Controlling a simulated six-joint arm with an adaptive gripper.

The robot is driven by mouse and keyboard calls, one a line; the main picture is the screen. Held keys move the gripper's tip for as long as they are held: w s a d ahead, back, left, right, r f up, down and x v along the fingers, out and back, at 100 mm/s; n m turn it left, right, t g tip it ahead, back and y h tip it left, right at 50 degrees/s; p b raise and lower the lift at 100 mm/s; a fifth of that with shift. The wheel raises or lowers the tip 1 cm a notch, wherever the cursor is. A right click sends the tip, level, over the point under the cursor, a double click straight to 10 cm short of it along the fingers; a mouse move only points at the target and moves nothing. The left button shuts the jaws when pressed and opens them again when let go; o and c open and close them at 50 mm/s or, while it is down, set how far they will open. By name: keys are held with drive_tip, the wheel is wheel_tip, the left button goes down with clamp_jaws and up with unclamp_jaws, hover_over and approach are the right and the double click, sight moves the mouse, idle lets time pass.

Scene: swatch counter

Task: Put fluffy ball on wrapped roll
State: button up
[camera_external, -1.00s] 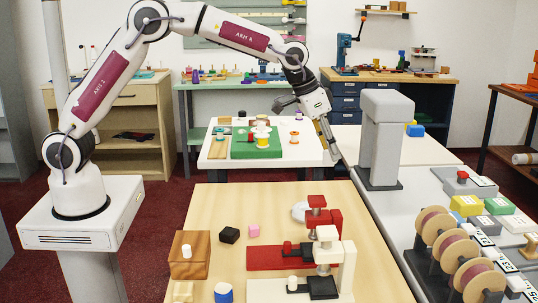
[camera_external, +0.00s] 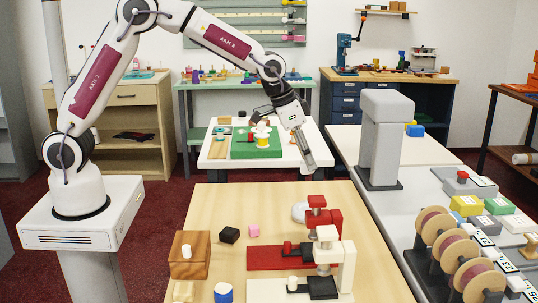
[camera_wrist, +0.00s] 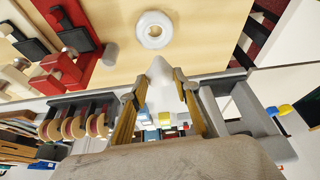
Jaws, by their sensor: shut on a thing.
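My gripper (camera_external: 310,165) hangs over the far edge of the wooden table, pointing down. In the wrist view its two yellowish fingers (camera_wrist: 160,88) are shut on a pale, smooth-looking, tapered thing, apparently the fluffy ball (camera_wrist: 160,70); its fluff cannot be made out. The held thing is not clear in the external view. A white ring-shaped roll with a central hole, apparently the wrapped roll (camera_wrist: 154,30), lies on the table beyond the fingertips. In the external view the roll (camera_external: 298,212) is partly behind the red press, below my gripper and slightly left.
The red press (camera_external: 280,258) and white press (camera_external: 347,272) stand close in front of the roll. A grey column (camera_external: 385,140) stands right of my gripper.

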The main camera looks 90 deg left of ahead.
drive_tip(key=shift+f, duration=0.1)
drive_tip(key=shift+f, duration=3.05)
drive_tip(key=shift+f, duration=1.9)
drive_tip(key=shift+f, duration=0.15)
drive_tip(key=o, duration=0.7)
